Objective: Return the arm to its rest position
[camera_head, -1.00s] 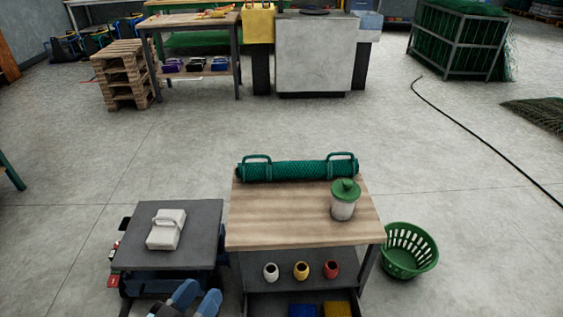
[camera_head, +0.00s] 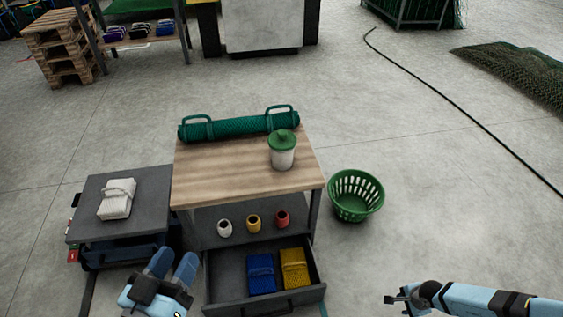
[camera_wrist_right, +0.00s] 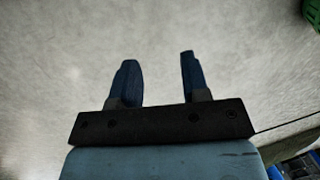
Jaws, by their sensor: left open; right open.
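My left gripper (camera_head: 174,266) is at the bottom of the head view, just left of the open drawer. Its two blue fingers are apart with nothing between them. My right arm comes in from the lower right, and its gripper (camera_head: 396,300) is over bare floor, right of the drawer. In the right wrist view the same gripper (camera_wrist_right: 158,72) has its fingers apart and empty, with only grey floor beyond.
The workbench (camera_head: 225,165) carries a green net roll (camera_head: 240,127) and a lidded jar (camera_head: 283,155). Its open drawer (camera_head: 228,280) holds a blue and a yellow item. A green basket (camera_head: 356,196) stands right of it, a grey cart (camera_head: 90,220) left. Floor at right is mostly clear.

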